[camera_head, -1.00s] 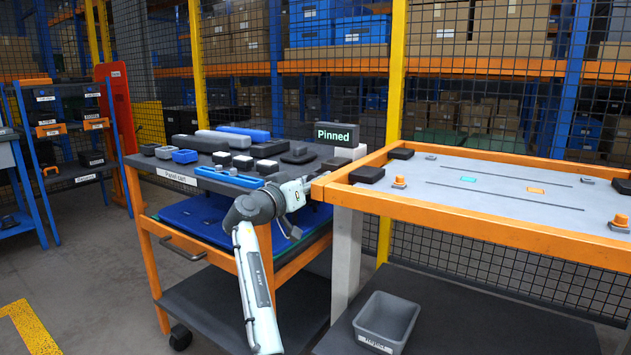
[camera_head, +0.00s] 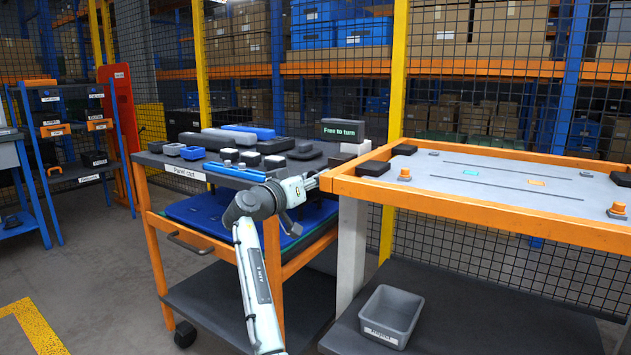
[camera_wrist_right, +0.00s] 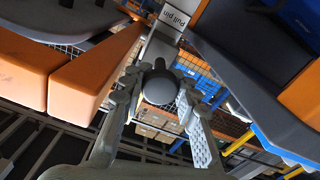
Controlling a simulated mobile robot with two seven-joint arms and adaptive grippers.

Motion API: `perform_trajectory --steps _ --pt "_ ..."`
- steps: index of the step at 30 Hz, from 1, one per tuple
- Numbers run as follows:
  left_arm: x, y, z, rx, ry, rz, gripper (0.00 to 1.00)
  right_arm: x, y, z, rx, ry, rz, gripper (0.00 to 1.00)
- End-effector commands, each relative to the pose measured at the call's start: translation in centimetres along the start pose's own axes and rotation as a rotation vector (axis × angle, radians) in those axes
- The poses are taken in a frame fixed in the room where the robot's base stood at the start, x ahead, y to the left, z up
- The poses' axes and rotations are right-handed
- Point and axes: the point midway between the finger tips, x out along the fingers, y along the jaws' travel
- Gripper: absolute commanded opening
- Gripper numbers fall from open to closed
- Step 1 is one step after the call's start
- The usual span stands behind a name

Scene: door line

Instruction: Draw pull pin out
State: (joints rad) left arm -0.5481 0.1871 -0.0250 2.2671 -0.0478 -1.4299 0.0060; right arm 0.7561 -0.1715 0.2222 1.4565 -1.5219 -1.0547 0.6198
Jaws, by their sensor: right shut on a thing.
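The pull pin shows in the right wrist view as a dark round knob (camera_wrist_right: 160,84) on a short stem, beneath a white plate labelled "Pull pin" (camera_wrist_right: 176,17). My right gripper (camera_wrist_right: 158,95) is shut on this knob, with one finger on each side. In the head view my right gripper (camera_head: 313,183) is at the gap between the panel cart and the orange-framed table. The pin itself is too hidden there to make out. A dark sign (camera_head: 342,130) behind the cart reads "Free to turn". My left gripper is not in view.
The panel cart (camera_head: 184,172) holds grey and blue parts. The orange-framed table (camera_head: 450,209) stands close on the right, with a grey bin (camera_head: 388,316) on its lower shelf. A mesh fence is behind. Open floor lies at the left.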

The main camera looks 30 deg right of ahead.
Motion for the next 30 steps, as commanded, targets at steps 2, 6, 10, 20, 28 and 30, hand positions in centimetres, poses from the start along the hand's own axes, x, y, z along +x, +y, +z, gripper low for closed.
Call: perform_trajectory --steps 2,6,10,20,28,30 --pt "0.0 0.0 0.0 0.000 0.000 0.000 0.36 -0.4 -0.1 0.4 -0.002 -0.008 0.000 0.00" --pt "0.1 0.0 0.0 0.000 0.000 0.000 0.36 -0.4 -0.2 0.4 -0.003 -0.009 -0.001 0.29" --pt "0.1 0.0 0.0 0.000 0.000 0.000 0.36 -0.4 -0.2 0.5 -0.003 -0.010 -0.002 0.40" --pt "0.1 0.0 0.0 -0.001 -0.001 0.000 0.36 -0.6 -0.2 0.3 -0.002 -0.006 -0.001 0.40" --pt "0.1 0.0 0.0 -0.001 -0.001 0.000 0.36 -5.0 -0.3 0.3 -0.001 -0.007 -0.005 0.40" --pt "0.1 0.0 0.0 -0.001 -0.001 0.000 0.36 -6.5 -0.3 0.3 -0.002 -0.007 -0.004 0.40"
